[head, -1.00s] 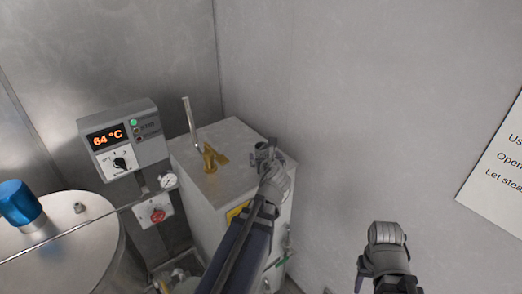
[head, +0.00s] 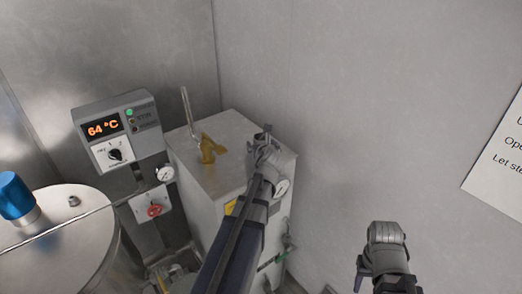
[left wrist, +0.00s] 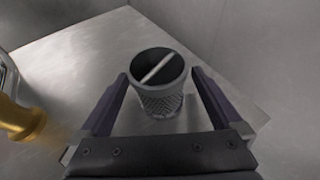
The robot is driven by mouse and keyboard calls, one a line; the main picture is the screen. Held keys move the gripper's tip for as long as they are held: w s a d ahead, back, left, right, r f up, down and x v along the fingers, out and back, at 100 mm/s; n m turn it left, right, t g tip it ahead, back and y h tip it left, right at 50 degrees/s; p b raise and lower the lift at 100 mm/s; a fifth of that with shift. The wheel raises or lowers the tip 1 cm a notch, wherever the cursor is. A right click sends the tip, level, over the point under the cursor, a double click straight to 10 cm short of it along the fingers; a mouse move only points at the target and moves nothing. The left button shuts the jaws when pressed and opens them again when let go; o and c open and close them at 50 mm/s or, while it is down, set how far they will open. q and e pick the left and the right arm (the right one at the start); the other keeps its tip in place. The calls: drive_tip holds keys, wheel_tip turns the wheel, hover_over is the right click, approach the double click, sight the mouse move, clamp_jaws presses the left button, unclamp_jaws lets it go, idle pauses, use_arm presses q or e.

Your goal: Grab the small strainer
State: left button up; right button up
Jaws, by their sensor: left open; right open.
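The small strainer (left wrist: 160,100) is a grey, upright cup with a mesh side and a light bar across its open top. It stands on the metal top of a cabinet. My left gripper (left wrist: 161,75) is open, with one finger on each side of the strainer; whether either touches it I cannot tell. In the head view my left gripper (head: 264,143) is over the cabinet's right part and hides most of the strainer. My right gripper (head: 386,250) is low at the right, away from the cabinet, and open.
A brass fitting (head: 209,150) with an upright metal handle stands on the cabinet top (head: 228,125), left of my left gripper. A control box (head: 118,130) reading 64 °C and a steel tank (head: 60,240) are further left. A wall is close behind and to the right.

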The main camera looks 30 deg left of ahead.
use_arm(q)
drive_tip(key=c, duration=1.4)
